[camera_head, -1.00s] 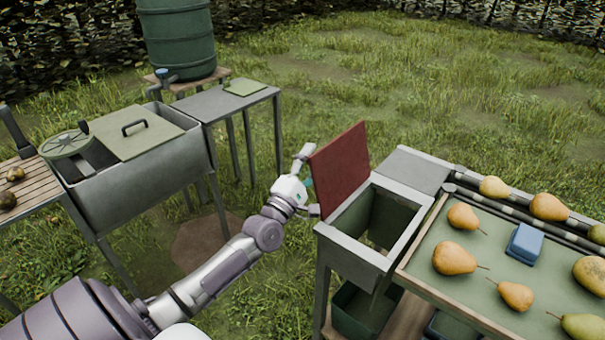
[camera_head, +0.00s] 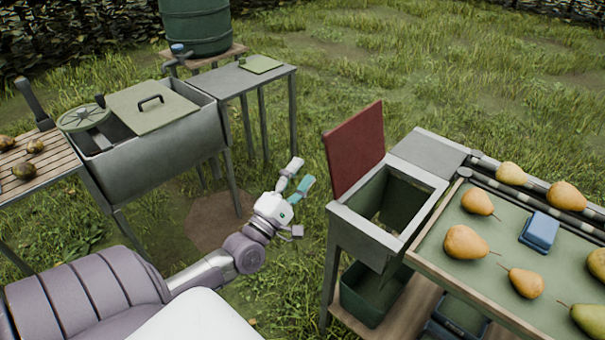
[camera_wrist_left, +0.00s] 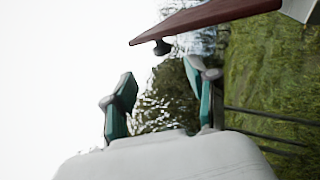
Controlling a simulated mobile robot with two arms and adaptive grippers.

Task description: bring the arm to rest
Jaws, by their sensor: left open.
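My left gripper (camera_head: 298,177) is open and empty in the head view. It is in the air over the grass, left of the raised red lid (camera_head: 355,150) of a metal chute box (camera_head: 350,222), and apart from it. In the left wrist view the two teal-padded fingers of my left gripper (camera_wrist_left: 165,100) stand apart with nothing between them. The edge of the red lid (camera_wrist_left: 210,20) crosses the top of that view. My right gripper is in neither view.
A green-topped sorting table (camera_head: 490,255) with several pears and a blue block (camera_head: 540,231) stands at the right. A metal sink (camera_head: 165,150) with a green cover and a side table (camera_head: 240,80) stand at the left. A green crate (camera_head: 370,290) sits below the chute. Grass lies open behind.

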